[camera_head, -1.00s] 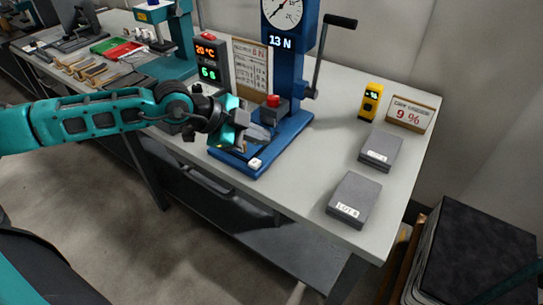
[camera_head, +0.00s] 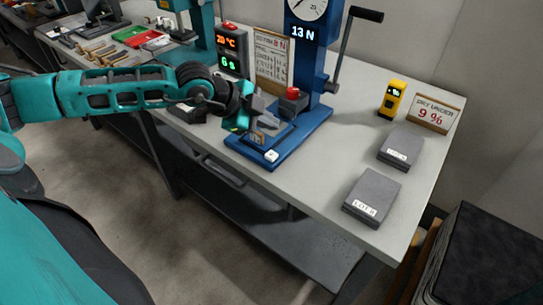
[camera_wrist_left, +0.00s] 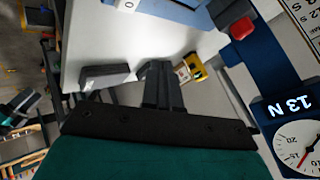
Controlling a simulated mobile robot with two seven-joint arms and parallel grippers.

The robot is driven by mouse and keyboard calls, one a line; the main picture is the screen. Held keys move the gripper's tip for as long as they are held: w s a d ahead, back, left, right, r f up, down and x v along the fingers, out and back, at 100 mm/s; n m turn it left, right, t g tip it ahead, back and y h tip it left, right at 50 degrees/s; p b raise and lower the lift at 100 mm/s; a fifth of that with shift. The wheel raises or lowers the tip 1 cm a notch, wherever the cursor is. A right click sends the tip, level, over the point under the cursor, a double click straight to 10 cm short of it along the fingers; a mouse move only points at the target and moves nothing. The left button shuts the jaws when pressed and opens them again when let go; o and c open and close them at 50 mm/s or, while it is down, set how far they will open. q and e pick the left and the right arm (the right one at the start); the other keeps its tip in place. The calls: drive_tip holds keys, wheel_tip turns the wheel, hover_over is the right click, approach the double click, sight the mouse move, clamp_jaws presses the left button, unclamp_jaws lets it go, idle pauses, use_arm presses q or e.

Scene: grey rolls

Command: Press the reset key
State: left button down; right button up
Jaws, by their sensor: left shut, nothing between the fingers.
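The reset key, a small white key (camera_head: 271,156), sits on the front end of the blue base (camera_head: 303,137) of the force tester. In the left wrist view a white key marked 0 (camera_wrist_left: 128,4) shows at the top edge, partly cut off. My left gripper (camera_head: 267,126) is shut and empty. It hangs over the blue base, just behind and above the key in the head view, apparently apart from it. Its fingers also show in the left wrist view (camera_wrist_left: 162,85). My right gripper is out of view.
A red-topped block (camera_head: 293,99) stands on the base near the gripper, with a crank handle (camera_head: 366,14) above. Two grey blocks (camera_head: 371,197) (camera_head: 400,148), a yellow meter (camera_head: 391,100) and a 9 % sign (camera_head: 434,115) stand at right. A display box (camera_head: 231,50) stands behind.

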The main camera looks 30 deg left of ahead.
use_arm(q)
drive_tip(key=b, duration=0.3)
hover_over(268, 156)
wheel_tip(268, 156, down, 6)
drive_tip(key=shift+r, duration=0.2)
drive_tip(key=shift+f+b, duration=0.3)
drive_tip(key=shift+b, duration=0.2)
drive_tip(key=shift+f, duration=0.15)
idle(0.5)
drive_tip(key=shift+b, duration=0.3)
drive_tip(key=shift+f+b, duration=0.4)
drive_tip(key=shift+b, duration=0.1)
